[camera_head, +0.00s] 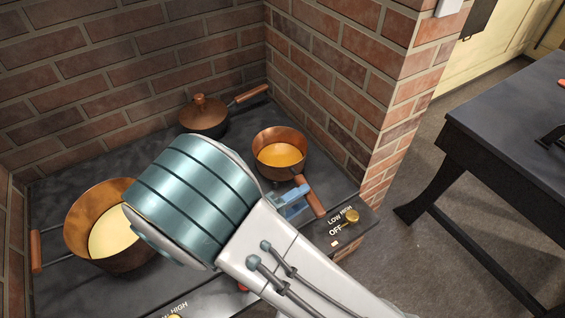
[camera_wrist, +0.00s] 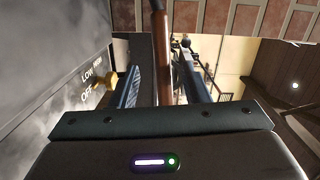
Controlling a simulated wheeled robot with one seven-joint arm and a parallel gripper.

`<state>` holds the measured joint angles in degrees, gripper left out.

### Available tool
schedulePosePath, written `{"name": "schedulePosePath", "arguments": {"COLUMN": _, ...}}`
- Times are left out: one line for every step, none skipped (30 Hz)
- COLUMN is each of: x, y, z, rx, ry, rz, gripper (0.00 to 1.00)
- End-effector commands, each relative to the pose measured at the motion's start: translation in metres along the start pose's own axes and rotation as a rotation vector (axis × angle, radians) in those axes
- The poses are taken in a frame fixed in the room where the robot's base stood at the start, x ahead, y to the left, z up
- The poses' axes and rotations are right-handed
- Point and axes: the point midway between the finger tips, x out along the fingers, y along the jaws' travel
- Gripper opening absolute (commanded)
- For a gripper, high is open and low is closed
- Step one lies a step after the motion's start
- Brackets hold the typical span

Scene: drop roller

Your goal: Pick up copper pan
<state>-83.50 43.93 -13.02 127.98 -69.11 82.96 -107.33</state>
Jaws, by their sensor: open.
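A small copper pan (camera_head: 281,154) with orange contents stands upright on the dark stove, near the brick corner. Its wooden handle (camera_head: 312,199) points toward the front right. My gripper (camera_head: 294,203) is at this handle, partly hidden behind my arm. In the wrist view, the wooden handle (camera_wrist: 162,35) runs between the two open fingers of my gripper (camera_wrist: 160,70). Gaps show between the handle and the fingers, and the fingers are not closed on it.
A large copper pot (camera_head: 85,215) with pale contents stands at the left. A lidded pan (camera_head: 203,117) stands at the back. A stove knob (camera_head: 350,215) is right of the handle. Brick walls (camera_head: 335,80) bound the stove behind. A dark table (camera_head: 515,125) is at the right.

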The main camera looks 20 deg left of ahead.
Motion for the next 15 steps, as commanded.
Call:
{"name": "schedulePosePath", "arguments": {"x": 0.007, "y": -0.001, "z": 0.000, "rx": 0.001, "ry": 0.003, "rz": 0.000, "gripper": 0.42}}
{"name": "schedulePosePath", "arguments": {"x": 0.011, "y": -0.002, "z": 0.001, "rx": 0.000, "ry": 0.003, "rz": -0.001, "gripper": 0.42}}
{"name": "schedulePosePath", "arguments": {"x": 0.018, "y": -0.003, "z": 0.002, "rx": 0.000, "ry": 0.003, "rz": -0.001, "gripper": 0.42}}
{"name": "schedulePosePath", "arguments": {"x": 0.023, "y": -0.003, "z": 0.002, "rx": 0.001, "ry": 0.004, "rz": -0.001, "gripper": 0.42}}
{"name": "schedulePosePath", "arguments": {"x": 0.027, "y": -0.004, "z": 0.003, "rx": 0.000, "ry": 0.003, "rz": -0.001, "gripper": 0.42}}
{"name": "schedulePosePath", "arguments": {"x": 0.033, "y": -0.004, "z": 0.003, "rx": -0.001, "ry": 0.004, "rz": -0.002, "gripper": 0.42}}
{"name": "schedulePosePath", "arguments": {"x": 0.037, "y": -0.003, "z": 0.003, "rx": -0.001, "ry": 0.004, "rz": -0.001, "gripper": 0.42}}
{"name": "schedulePosePath", "arguments": {"x": 0.040, "y": -0.003, "z": 0.003, "rx": -0.001, "ry": 0.003, "rz": -0.001, "gripper": 0.42}}
{"name": "schedulePosePath", "arguments": {"x": 0.043, "y": -0.004, "z": 0.003, "rx": -0.001, "ry": 0.001, "rz": -0.001, "gripper": 0.42}}
{"name": "schedulePosePath", "arguments": {"x": 0.045, "y": -0.004, "z": 0.003, "rx": -0.001, "ry": 0.001, "rz": -0.001, "gripper": 0.42}}
{"name": "schedulePosePath", "arguments": {"x": 0.046, "y": -0.004, "z": 0.003, "rx": -0.001, "ry": 0.001, "rz": -0.001, "gripper": 0.42}}
{"name": "schedulePosePath", "arguments": {"x": 0.047, "y": -0.004, "z": 0.003, "rx": -0.001, "ry": 0.001, "rz": 0.000, "gripper": 0.42}}
{"name": "schedulePosePath", "arguments": {"x": 0.047, "y": -0.004, "z": 0.003, "rx": 0.000, "ry": 0.000, "rz": 0.000, "gripper": 0.42}}
{"name": "schedulePosePath", "arguments": {"x": 0.047, "y": -0.004, "z": 0.003, "rx": 0.000, "ry": 0.000, "rz": 0.000, "gripper": 0.42}}
{"name": "schedulePosePath", "arguments": {"x": 0.047, "y": -0.004, "z": 0.003, "rx": 0.000, "ry": 0.000, "rz": 0.000, "gripper": 0.42}}
